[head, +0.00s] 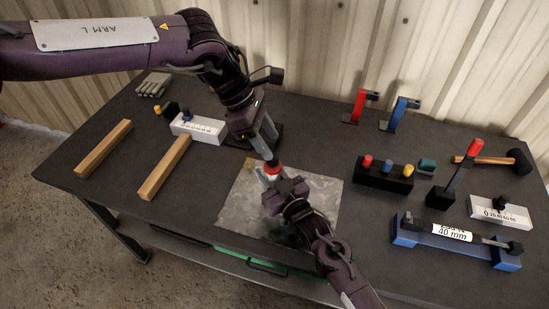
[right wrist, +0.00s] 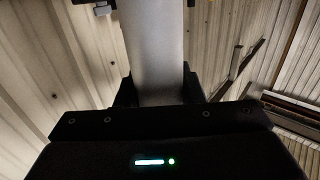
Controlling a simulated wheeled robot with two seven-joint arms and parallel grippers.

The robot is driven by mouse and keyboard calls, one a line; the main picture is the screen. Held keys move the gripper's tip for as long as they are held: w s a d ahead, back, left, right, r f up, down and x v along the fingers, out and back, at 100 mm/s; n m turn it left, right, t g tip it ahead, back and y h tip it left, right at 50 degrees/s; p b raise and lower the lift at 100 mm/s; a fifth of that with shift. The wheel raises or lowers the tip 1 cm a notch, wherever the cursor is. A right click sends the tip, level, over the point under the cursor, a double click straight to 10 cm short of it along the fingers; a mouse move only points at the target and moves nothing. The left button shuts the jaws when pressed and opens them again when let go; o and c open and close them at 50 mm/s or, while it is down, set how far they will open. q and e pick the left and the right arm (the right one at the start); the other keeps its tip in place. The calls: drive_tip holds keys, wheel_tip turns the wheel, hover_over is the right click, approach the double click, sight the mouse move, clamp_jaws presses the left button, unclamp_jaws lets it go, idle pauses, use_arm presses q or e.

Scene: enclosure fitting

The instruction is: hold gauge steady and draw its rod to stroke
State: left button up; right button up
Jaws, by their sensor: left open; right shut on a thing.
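A small piece with a red band and pale ends (head: 273,169) is between my two grippers, above the grey mat. My right gripper (head: 279,183) is shut on it from below and hides part of it. My left gripper (head: 268,150) is open, pointing down close above the red band; I cannot tell if it touches. A broad grey shape (right wrist: 157,55) rises from the gripper in the right wrist view. A white block with a number scale and black knob (head: 503,214) lies at the right. A blue cradle (head: 408,236) bears a white cylinder labelled 40 mm (head: 452,232) with a rod.
Another white scaled block (head: 199,128) and two wooden bars (head: 105,148) (head: 165,167) lie at left. A black holder (head: 383,178) has coloured pegs. Red (head: 359,106) and blue (head: 399,114) brackets stand behind; a mallet (head: 495,160) lies far right. The grey mat (head: 236,205) is largely clear.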

use_arm(q)
drive_tip(key=s+d+f+m+h, duration=0.1)
drive_tip(key=s+d+f+h, duration=0.35)
drive_tip(key=d+f, duration=0.2)
drive_tip(key=n+t, duration=1.5)
drive_tip(key=t, duration=0.1)
approach(275, 153)
drive_tip(key=x, duration=1.1)
drive_tip(key=shift+w+f, duration=0.1)
drive_tip(key=shift+f, duration=0.15)
drive_tip(key=shift+c, duration=0.5)
clamp_jaws()
